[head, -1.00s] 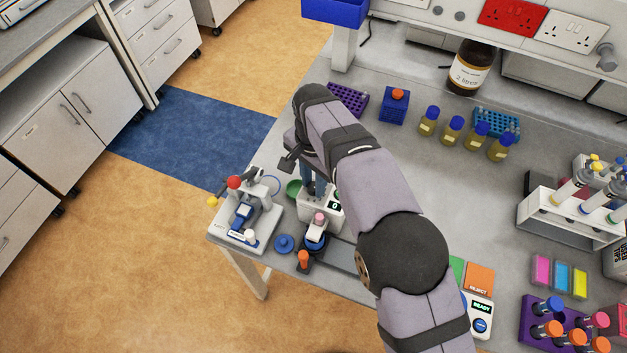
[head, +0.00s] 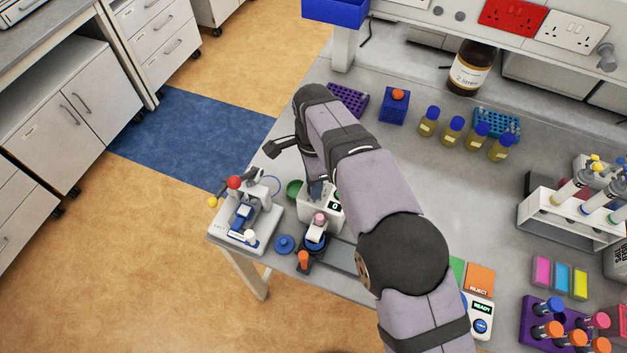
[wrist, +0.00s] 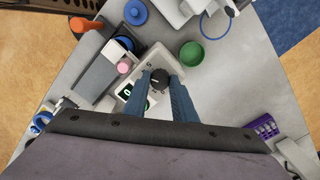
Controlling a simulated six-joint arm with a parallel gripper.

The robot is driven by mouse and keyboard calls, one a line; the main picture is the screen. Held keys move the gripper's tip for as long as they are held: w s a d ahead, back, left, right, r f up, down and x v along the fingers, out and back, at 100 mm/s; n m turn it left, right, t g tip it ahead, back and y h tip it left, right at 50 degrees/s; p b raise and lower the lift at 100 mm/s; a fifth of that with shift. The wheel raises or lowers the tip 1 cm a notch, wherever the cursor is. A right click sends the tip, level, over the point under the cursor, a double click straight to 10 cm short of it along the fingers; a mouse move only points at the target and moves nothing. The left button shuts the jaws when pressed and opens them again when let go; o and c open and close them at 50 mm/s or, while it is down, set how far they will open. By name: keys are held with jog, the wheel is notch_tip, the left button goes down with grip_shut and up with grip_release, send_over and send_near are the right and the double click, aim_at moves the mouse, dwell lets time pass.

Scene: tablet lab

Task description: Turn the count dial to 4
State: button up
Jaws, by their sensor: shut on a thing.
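The count dial (wrist: 157,78) is a dark round knob with a pale mark, on top of the white counting device (wrist: 132,76) in the wrist view. My gripper (wrist: 160,80) is shut on the dial, with one blue-grey finger on each side of it. The device has a small display (wrist: 130,92) with a green digit that appears to read 0; the display also shows in the head view (head: 336,206). In the head view my arm covers much of the device (head: 325,222), and the dial is hidden behind the fingers.
A white press with a red knob (head: 234,182) stands left of the device. A green bowl (head: 294,188) and a blue round lid (head: 284,243) are close by. An orange-capped item (head: 303,259) is near the table's front edge.

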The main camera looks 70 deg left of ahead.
jog(key=shift+a+r, duration=0.1)
jog(key=o, duration=1)
jog(key=shift+o, duration=0.2)
jog(key=shift+r+b, duration=1.3)
jog(key=shift+r, duration=2.35)
